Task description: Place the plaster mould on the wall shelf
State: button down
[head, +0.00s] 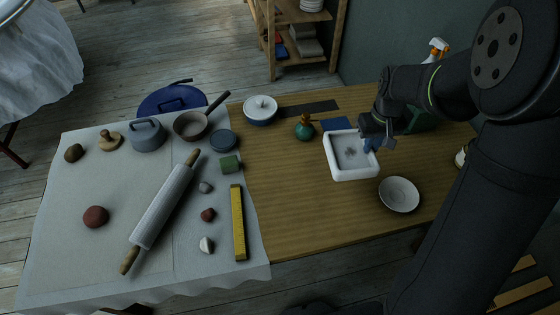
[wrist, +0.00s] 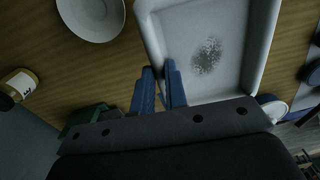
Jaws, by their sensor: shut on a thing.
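The plaster mould (head: 353,173) is a white, square, shallow tray with raised walls and a grey speckled patch inside. It is over the right part of the wooden table; I cannot tell whether it touches the top. My gripper (head: 371,145) is shut on its right wall. In the wrist view, the blue fingers (wrist: 165,87) straddle the wall of the mould (wrist: 232,45), one inside and one outside. A wooden shelf unit (head: 342,32) stands at the back by the green wall, holding stacked white dishes and blocks; I cannot tell whether it is the wall shelf.
A white bowl (head: 399,195) is close to the mould's right front. A spray bottle (head: 436,50) stands behind my arm. The front middle table is clear.

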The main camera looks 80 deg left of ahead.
aim_at(358, 153)
jog(key=shift+n, duration=0.6)
jog(key=s+f, duration=0.2)
jog(key=s, duration=0.1)
jog(key=shift+s+a+f, duration=0.1)
jog(key=shift+s+f, duration=0.05)
jog(key=shift+s, duration=0.05)
jog(key=s+a+f, duration=0.2)
jog(key=s, duration=0.1)
jog(key=s+a+f, duration=0.2)
jog(key=s, duration=0.1)
jog(key=s+a+f, duration=0.2)
jog(key=a+f, duration=0.1)
jog(key=shift+s+a, duration=0.1)
jog(key=shift+s, duration=0.3)
jog(key=shift+f, duration=1.9)
jog(key=shift+f, duration=0.15)
jog(key=c, duration=1.5)
grip_release()
jog(key=shift+o, duration=0.2)
notch_tip(358, 153, up, 12)
jog(key=shift+f, duration=0.2)
jog(key=shift+o, duration=0.8)
jog(key=shift+r, duration=0.3)
